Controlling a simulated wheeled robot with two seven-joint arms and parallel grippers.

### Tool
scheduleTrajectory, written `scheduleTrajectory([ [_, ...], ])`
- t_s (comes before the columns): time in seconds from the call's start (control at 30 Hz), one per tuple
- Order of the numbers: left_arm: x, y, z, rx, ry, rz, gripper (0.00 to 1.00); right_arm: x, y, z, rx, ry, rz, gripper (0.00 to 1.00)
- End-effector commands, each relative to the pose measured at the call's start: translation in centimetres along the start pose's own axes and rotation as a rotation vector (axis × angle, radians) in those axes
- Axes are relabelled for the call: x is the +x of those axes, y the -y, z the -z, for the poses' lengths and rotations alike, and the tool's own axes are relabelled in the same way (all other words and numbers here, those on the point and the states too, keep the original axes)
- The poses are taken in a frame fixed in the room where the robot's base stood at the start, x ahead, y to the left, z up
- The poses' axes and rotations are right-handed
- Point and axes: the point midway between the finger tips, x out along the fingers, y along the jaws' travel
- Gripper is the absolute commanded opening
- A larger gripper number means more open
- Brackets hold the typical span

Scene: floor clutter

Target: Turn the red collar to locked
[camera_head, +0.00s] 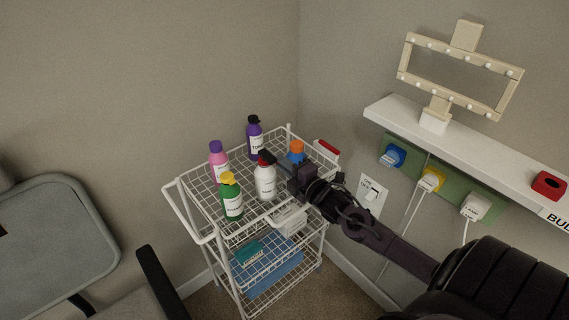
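A white bottle (265,182) with a label stands upright in the top basket of the white wire cart (172,203). A red collar (263,161) shows at its neck, partly covered by a dark part above it. My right gripper (279,175) reaches in from the right, just beside the bottle's upper right side. Its dark fingers blend with the dark part at the bottle's top, so I cannot tell their opening or whether they touch the collar. Any lock marking is too small to read. My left gripper is not in view.
Green (232,199), pink (217,161) and purple (254,141) bottles and an orange-capped blue one (296,150) stand close by. A white shelf (455,150) with a red box (549,185) is on the right wall, above plugs with hanging cords. A chair (60,235) is at left.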

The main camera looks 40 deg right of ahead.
Motion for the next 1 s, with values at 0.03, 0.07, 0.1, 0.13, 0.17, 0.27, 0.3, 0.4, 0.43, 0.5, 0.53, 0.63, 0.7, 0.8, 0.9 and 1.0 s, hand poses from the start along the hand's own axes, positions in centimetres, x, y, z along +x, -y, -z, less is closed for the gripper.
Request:
scheduleTrajectory([
  [0.03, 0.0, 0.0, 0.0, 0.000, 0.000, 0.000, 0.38, 0.0, 0.1, -0.1, -0.001, 0.001, 0.001, 0.19],
  [0.07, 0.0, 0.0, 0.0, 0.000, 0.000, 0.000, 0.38, 0.0, 0.1, -0.1, -0.001, 0.001, 0.001, 0.23],
  [0.1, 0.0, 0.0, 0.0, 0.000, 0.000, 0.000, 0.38, 0.0, 0.1, -0.1, -0.001, 0.000, 0.001, 0.28],
  [0.13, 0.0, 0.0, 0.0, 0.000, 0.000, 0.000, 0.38, 0.0, 0.0, -0.1, -0.001, 0.000, 0.001, 0.32],
  [0.17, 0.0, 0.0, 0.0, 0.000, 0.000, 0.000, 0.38, 0.0, 0.0, -0.1, -0.001, 0.000, 0.001, 0.35],
  [0.27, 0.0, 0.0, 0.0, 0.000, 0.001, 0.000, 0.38, 0.0, 0.0, -0.1, -0.001, 0.000, 0.001, 0.35],
  [0.3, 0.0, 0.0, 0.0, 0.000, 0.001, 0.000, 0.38, 0.0, 0.0, 0.0, -0.001, 0.000, 0.001, 0.35],
  [0.4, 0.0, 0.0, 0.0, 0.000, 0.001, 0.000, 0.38, 0.0, 0.0, 0.0, -0.001, -0.001, 0.001, 0.35],
  [0.43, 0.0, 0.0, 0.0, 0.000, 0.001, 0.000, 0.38, -0.1, 0.0, 0.0, -0.001, -0.001, 0.001, 0.35],
  [0.5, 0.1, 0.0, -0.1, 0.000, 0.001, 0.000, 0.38, -0.4, 0.1, 0.0, -0.001, -0.001, 0.002, 0.35],
  [0.53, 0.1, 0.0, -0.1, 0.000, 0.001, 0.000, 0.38, -0.6, 0.1, 0.0, -0.001, -0.001, 0.003, 0.35],
  [0.63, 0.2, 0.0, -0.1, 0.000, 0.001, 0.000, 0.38, -1.7, 0.2, 0.0, -0.002, -0.002, 0.004, 0.35],
  [0.7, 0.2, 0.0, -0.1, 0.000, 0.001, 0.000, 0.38, -2.8, 0.2, 0.0, -0.002, -0.002, 0.004, 0.35],
  [0.8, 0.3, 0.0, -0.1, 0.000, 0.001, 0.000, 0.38, -4.4, 0.3, 0.0, -0.001, -0.002, 0.005, 0.35],
  [0.9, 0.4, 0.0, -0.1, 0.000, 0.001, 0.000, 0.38, -5.8, 0.2, 0.0, 0.000, -0.001, 0.004, 0.35],
  [1.0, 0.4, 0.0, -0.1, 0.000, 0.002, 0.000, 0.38, -6.8, 0.2, 0.0, 0.000, 0.000, 0.003, 0.35],
])
